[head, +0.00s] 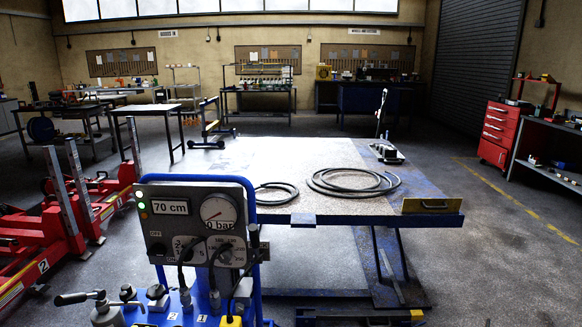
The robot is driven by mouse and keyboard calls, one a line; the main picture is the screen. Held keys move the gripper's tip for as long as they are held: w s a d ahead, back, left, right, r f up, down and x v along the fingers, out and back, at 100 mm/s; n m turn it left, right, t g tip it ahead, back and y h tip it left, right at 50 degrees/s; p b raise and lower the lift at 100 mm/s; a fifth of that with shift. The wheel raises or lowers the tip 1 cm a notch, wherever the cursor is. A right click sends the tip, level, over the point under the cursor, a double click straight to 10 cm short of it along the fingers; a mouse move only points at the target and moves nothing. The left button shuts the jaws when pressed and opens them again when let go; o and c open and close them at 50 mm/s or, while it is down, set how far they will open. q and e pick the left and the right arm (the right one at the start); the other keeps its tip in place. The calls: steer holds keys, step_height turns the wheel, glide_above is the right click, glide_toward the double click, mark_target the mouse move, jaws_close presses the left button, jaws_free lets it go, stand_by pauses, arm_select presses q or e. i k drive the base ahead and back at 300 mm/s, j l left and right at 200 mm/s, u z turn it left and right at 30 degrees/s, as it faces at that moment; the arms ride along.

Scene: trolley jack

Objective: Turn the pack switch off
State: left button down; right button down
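The pack (190,308) is a blue unit with a tubular blue frame in the near foreground, left of centre. Its grey panel (170,231) carries a "70 cm" display (170,207) and a round dial gauge (218,212) with its lower part overlaid by a "bar" label. A small green light (141,205) is lit at the panel's left edge. A dark round control (158,250) sits at the panel's lower left, with small lettering above it that I cannot read surely. Its position is too small to tell. Dark cables hang across the lower panel. Neither gripper shows.
A blue lift table (330,217) with coiled hoses (353,182) stands behind the pack. Red lifting equipment (80,195) is at the left. A red drawer cabinet (496,134) stands far right. Levers (85,298) rise at the pack's lower left. Floor right of the table is clear.

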mark_target(158, 250)
steer(key=u, duration=0.8)
